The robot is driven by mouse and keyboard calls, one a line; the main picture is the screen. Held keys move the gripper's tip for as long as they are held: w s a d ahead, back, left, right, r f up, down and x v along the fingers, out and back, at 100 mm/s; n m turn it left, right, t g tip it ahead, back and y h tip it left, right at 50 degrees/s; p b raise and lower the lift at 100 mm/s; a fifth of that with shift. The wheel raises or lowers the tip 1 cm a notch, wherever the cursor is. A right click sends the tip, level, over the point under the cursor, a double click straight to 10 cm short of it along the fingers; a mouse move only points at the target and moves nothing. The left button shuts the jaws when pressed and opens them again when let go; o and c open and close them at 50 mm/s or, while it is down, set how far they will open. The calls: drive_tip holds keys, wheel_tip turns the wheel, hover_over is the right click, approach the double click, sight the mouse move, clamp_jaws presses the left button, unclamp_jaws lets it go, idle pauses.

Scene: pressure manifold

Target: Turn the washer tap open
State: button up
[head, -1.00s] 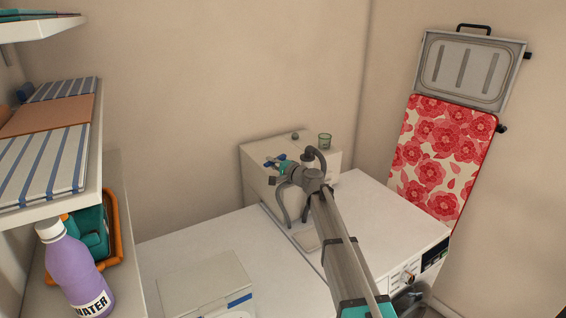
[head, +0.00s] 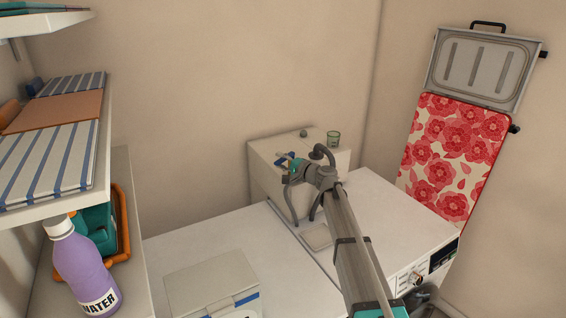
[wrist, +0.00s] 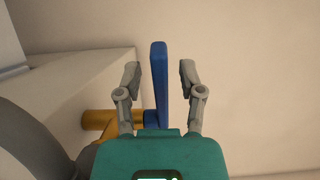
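The washer tap shows in the wrist view as a brass body (wrist: 100,119) with an upright blue lever (wrist: 160,80). My gripper (wrist: 160,75) is open, with one grey finger on each side of the lever. Gaps show between the lever and both fingertips, so I see no contact. The lever's lower end is hidden behind my teal gripper body. In the head view my gripper (head: 289,162) is at the box's left front.
A grey hose (wrist: 35,140) curves close by on the left in the wrist view. The white washer (head: 385,215) stands below my arm. A shelf (head: 107,150) and purple bottle (head: 80,265) are at left.

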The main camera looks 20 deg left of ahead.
idle(0.3)
drive_tip(key=v, duration=1.2)
drive_tip(key=shift+r, duration=0.1)
drive_tip(key=shift+s+d, duration=0.1)
drive_tip(key=c, duration=0.5)
drive_tip(key=s+d+f+n+h, duration=0.1)
drive_tip(key=s+d+f, duration=0.1)
drive_tip(key=s+d+f+n+g+h, duration=0.1)
drive_tip(key=s+d+f, duration=0.1)
drive_tip(key=d+f, duration=0.1)
drive_tip(key=s+d+f+n+g+h, duration=0.1)
drive_tip(key=s+d+f+h, duration=0.1)
drive_tip(key=s, duration=0.1)
drive_tip(key=shift+d+f, duration=0.15)
drive_tip(key=shift+d, duration=0.25)
clamp_jaws()
drive_tip(key=s+d+f+g+h, duration=0.1)
drive_tip(key=s+d+f+h, duration=0.2)
drive_tip(key=s+d, duration=0.3)
drive_tip(key=s+d+f+g+h, duration=0.1)
drive_tip(key=s+d+f+h, duration=0.3)
drive_tip(key=d, duration=0.9)
drive_tip(key=s+d+f+n+g+h, duration=0.1)
drive_tip(key=s+d+f+h, duration=0.3)
drive_tip(key=s+d, duration=0.5)
drive_tip(key=shift+s+d+f+g+h, duration=0.15)
drive_tip(key=shift+s+d+g+h, duration=0.15)
drive_tip(key=shift+s+g+h, duration=0.5)
